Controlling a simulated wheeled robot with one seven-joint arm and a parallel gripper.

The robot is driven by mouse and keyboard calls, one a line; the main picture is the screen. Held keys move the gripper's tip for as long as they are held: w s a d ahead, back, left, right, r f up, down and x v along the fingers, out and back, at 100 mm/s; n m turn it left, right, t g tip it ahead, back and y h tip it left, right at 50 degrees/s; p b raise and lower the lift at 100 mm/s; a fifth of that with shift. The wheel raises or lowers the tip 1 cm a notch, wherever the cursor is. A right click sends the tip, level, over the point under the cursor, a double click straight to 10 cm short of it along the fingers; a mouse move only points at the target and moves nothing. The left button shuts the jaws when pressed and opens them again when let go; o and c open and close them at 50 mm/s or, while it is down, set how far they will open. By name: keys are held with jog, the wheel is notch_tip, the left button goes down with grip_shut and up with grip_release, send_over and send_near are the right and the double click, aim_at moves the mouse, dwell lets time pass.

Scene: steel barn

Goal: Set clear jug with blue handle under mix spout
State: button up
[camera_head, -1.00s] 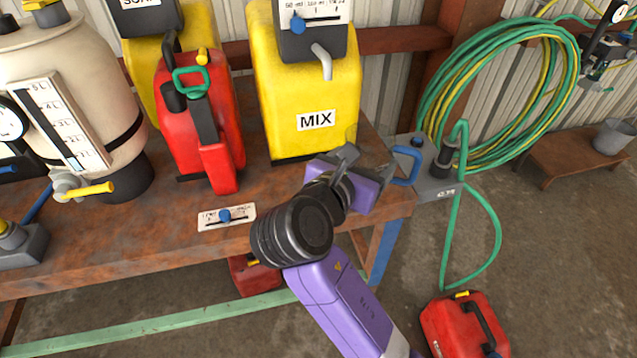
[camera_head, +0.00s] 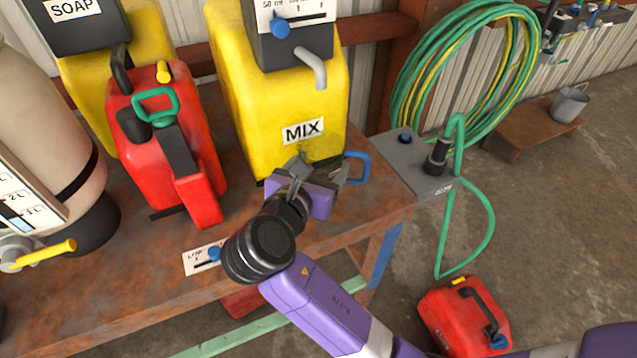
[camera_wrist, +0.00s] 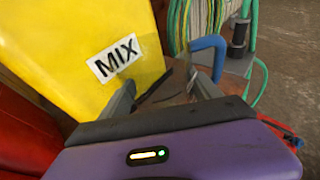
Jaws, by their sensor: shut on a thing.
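The clear jug is hard to make out; its blue handle (camera_head: 356,168) shows on the right of my gripper (camera_head: 320,168). In the wrist view the blue handle (camera_wrist: 210,48) is beyond my right finger, and my gripper (camera_wrist: 163,86) is shut on the jug's see-through body. The yellow MIX container (camera_head: 235,75) stands behind the jug. Its grey mix spout (camera_head: 318,68) points down, above the jug in the picture. The jug is in front of the container's lower right part. My gripper hides much of the jug, and I cannot tell whether it touches the bench.
The rusty bench (camera_head: 130,275) has a red can (camera_head: 165,145) to the left. A grey box (camera_head: 415,165) with a green hose is at the bench's right end. A small slider plate (camera_head: 200,258) lies near the front edge. Another red can (camera_head: 463,318) stands on the floor.

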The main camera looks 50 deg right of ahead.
jog(key=shift+f+b, duration=0.35)
jog(key=shift+f, duration=1.7)
jog(key=shift+f, duration=0.1)
jog(key=o, duration=1.6)
jog(key=shift+s+a+r, duration=0.1)
jog(key=shift+a+r, duration=0.1)
jog(key=shift+a, duration=0.1)
jog(key=v, duration=1.1)
jog(key=shift+s+p, duration=0.15)
jog(key=shift+p, duration=0.3)
jog(key=shift+a, duration=0.2)
